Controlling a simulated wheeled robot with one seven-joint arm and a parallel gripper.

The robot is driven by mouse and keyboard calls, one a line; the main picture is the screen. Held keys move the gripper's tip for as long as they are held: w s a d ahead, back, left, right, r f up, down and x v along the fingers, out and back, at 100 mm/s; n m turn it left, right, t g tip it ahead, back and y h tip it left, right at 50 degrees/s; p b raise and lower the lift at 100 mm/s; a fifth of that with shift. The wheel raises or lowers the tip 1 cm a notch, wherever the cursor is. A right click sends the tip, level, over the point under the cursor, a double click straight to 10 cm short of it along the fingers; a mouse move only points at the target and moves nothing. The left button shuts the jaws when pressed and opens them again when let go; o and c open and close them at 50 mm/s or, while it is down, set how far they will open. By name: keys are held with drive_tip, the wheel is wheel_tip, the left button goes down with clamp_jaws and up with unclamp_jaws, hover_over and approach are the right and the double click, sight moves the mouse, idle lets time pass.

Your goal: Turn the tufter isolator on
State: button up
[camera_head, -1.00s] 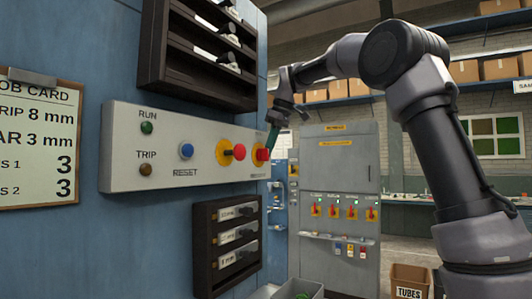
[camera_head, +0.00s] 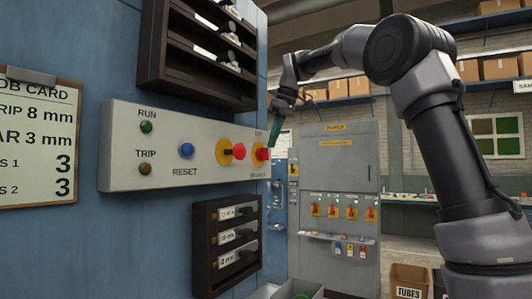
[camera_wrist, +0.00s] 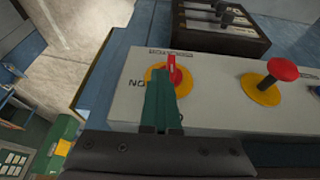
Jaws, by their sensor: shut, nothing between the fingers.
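The control panel (camera_head: 190,168) is a pale box on the blue cabinet. At its right end is a rotary isolator (camera_head: 261,154), a red handle on a yellow plate; its small label is not readable. In the wrist view its red handle (camera_wrist: 172,67) stands roughly vertical, with ON lettering upside down beside the yellow plate. My gripper (camera_head: 272,142) is shut and empty in front of the isolator. In the wrist view the green fingers (camera_wrist: 161,80) overlap the plate and lower handle; I cannot tell whether they touch it.
A red mushroom button (camera_head: 239,151) on yellow sits left of the isolator, with a blue reset button (camera_head: 186,150) beyond. Dark racks (camera_head: 226,245) project below and above the panel. A grey cabinet (camera_head: 335,165) with several red-handled switches stands behind, with open space before it.

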drive_tip(key=shift+o, duration=0.2)
drive_tip(key=r, duration=0.1)
drive_tip(key=s, duration=0.1)
drive_tip(key=s+r, duration=0.1)
drive_tip(key=shift+s+a+r, duration=0.25)
drive_tip(key=shift+r, duration=0.1)
wheel_tip(320, 180, up, 6)
drive_tip(key=d, duration=0.2)
drive_tip(key=shift+s+d+r, duration=0.2)
drive_tip(key=shift+s+d, duration=0.15)
